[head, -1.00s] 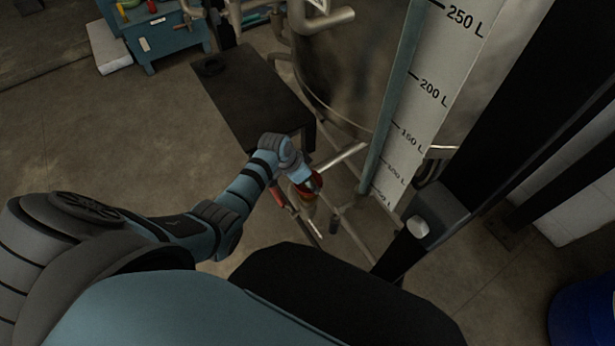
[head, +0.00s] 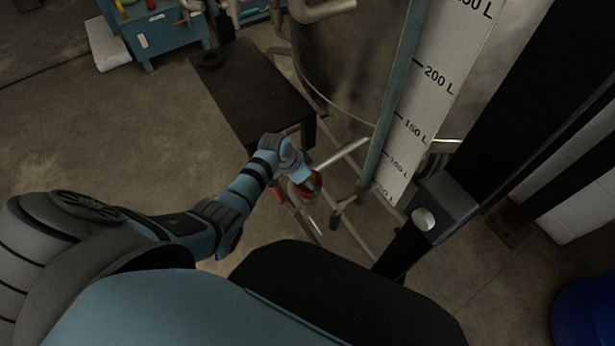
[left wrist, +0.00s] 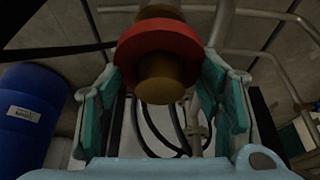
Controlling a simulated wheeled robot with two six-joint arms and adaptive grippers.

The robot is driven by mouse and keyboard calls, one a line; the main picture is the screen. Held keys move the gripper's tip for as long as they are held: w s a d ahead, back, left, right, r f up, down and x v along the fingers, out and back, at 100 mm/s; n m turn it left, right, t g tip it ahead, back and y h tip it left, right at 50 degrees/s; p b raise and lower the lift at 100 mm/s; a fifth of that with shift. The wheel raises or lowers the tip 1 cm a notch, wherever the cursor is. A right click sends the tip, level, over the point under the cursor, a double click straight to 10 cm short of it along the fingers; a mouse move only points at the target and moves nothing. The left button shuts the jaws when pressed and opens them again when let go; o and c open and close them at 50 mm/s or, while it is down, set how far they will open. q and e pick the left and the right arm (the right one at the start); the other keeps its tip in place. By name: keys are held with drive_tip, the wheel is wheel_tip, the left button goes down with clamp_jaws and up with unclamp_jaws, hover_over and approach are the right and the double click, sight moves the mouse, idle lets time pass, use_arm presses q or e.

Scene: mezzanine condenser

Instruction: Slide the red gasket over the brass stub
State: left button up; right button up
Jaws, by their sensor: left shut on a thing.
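The red gasket (left wrist: 150,45) is a thick ring in the left wrist view, between the two fingers of my left gripper (left wrist: 163,70). The fingers are shut on its sides. The brass stub (left wrist: 155,82) shows as a round brass end in the gasket's hole, and more brass shows beyond the ring at the top. The gasket appears to be around the stub; how far along cannot be told. In the head view my left gripper (head: 304,178) holds the small red gasket (head: 312,187) low beside the tank. My right gripper is not in view.
A steel tank (head: 340,75) with a litre scale (head: 420,100) stands behind, with pipes and frame legs near the gripper. A dark table (head: 255,95) is left of it. A blue drum (left wrist: 32,115) shows at left in the wrist view. Open floor lies left.

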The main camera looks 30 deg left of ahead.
use_arm(q)
drive_tip(key=shift+f+b, duration=1.25)
drive_tip(key=shift+f, duration=0.4)
drive_tip(key=o, duration=1)
drive_tip(key=shift+r, duration=0.1)
drive_tip(key=v, duration=1.1)
drive_tip(key=shift+s+a+r, duration=0.1)
drive_tip(key=shift+s+r, duration=0.1)
drive_tip(key=shift+r, duration=0.15)
